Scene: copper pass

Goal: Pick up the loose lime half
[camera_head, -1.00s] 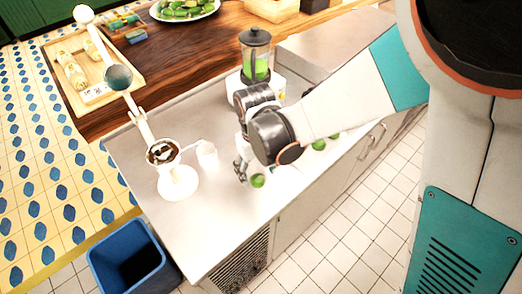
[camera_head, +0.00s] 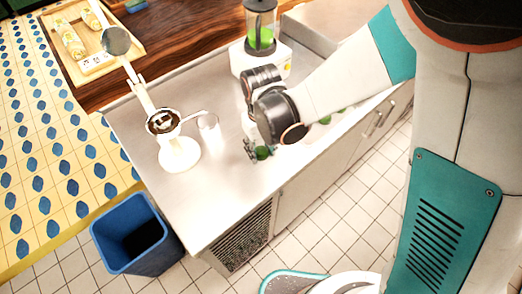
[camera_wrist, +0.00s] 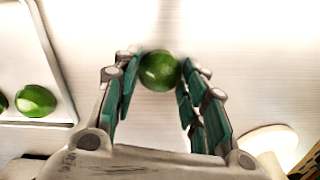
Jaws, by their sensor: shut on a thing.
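The loose lime half (camera_head: 263,153) is a small green piece low over the steel counter, near its front edge. In the wrist view the lime half (camera_wrist: 160,71) sits between the fingertips, its rounded green skin showing. My gripper (camera_wrist: 158,75) is shut on it, with a finger touching each side. In the head view my gripper (camera_head: 254,150) is small and partly hidden by my wrist. I cannot tell whether the lime half still touches the counter.
A white tray (camera_wrist: 62,80) with more limes (camera_wrist: 36,100) lies beside the gripper. A citrus press (camera_head: 178,150), a clear glass (camera_head: 209,129) and a blender (camera_head: 260,45) stand on the counter. A blue bin (camera_head: 130,235) is on the floor. The counter's front left is bare.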

